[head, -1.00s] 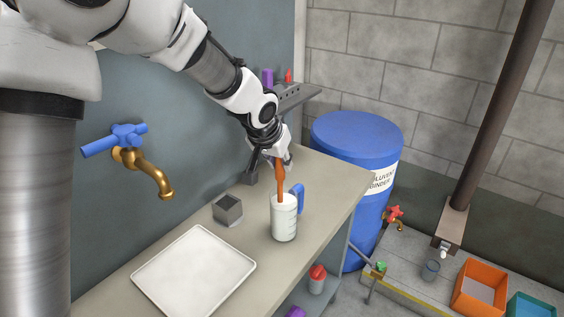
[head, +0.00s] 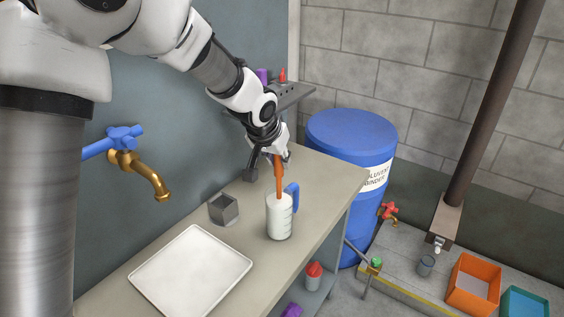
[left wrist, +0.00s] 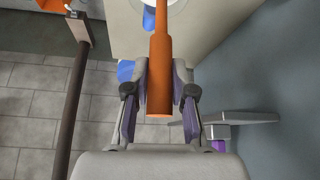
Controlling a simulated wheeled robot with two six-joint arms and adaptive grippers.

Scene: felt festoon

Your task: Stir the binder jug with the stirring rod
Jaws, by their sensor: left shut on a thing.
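The binder jug (head: 279,217) is white with graduation marks and a blue handle, and stands upright on the bench. The stirring rod (head: 278,175) is orange and upright, with its lower end inside the jug; that end is hidden. My left gripper (head: 270,160) is above the jug, shut on the upper part of the rod. In the left wrist view the rod (left wrist: 159,75) lies between the two fingers, and a little of the jug's rim (left wrist: 176,4) shows at the top edge. My right gripper is in neither view.
A white tray (head: 190,272) and a small grey open box (head: 223,209) are on the bench (head: 318,190). A blue drum (head: 350,135) stands beyond the bench. A small shelf (head: 290,97) is behind my gripper.

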